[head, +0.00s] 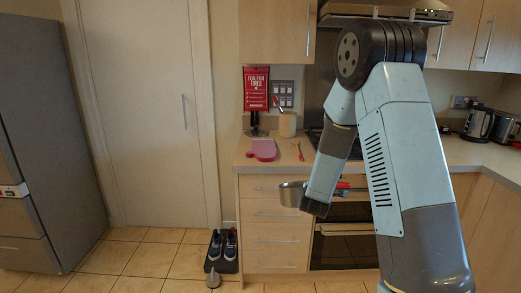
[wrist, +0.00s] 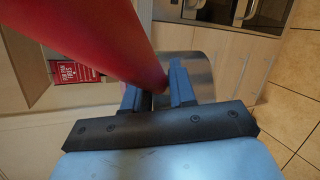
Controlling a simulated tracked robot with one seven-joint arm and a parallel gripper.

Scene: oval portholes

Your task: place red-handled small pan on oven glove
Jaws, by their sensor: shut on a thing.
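The small pan (head: 292,194) has a metal body and a red handle, part of which shows at the right of my forearm in the head view. My gripper (head: 316,207) is shut on the pan and holds it in the air in front of the drawers, below counter height. In the wrist view the red handle (wrist: 95,35) runs close past the camera to my gripper's fingers (wrist: 160,95), and the metal pan body (wrist: 205,65) shows behind them. The pink-red oven glove (head: 262,150) lies flat on the left counter, above and left of the pan, and is clear on top.
A wooden spoon (head: 298,150) lies right of the glove. The counter's front edge lies between pan and glove.

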